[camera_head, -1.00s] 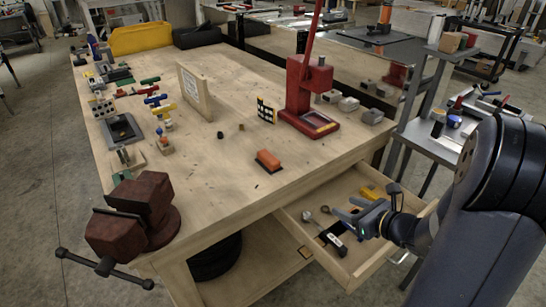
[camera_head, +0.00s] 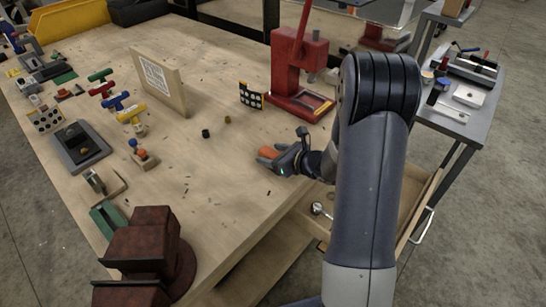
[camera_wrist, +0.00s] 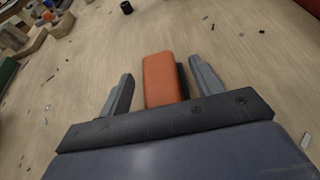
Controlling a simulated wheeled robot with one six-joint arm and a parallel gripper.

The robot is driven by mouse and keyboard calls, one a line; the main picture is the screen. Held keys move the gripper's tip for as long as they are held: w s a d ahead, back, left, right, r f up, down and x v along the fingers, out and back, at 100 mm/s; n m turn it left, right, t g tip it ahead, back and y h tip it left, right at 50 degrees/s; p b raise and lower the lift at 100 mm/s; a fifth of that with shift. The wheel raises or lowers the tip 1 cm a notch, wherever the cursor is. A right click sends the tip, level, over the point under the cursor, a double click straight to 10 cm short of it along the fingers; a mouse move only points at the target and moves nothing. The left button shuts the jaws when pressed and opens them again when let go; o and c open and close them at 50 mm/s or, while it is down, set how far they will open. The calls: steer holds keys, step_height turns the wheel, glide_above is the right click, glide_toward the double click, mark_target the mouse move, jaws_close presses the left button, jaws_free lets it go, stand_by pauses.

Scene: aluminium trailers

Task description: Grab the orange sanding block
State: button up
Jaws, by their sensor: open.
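The orange sanding block (camera_wrist: 160,78) lies on the wooden workbench, with a dark part along its right side. In the wrist view it stands between the two grey fingers of my open gripper (camera_wrist: 160,88), with a gap on the left and a smaller one on the right. Its far end reaches past the fingertips. In the head view the block (camera_head: 267,152) shows only in part, at the tips of my gripper (camera_head: 276,160), near the bench's right edge. The rest of it is hidden by the gripper.
A red arbor press (camera_head: 300,75) stands behind my gripper on the bench. A dark red vise (camera_head: 150,250) sits at the front left. An open drawer (camera_head: 413,205) is below the bench edge.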

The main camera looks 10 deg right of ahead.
steer(key=shift+c, duration=0.5)
steer(key=c, duration=1)
steer(key=shift+r, duration=0.15)
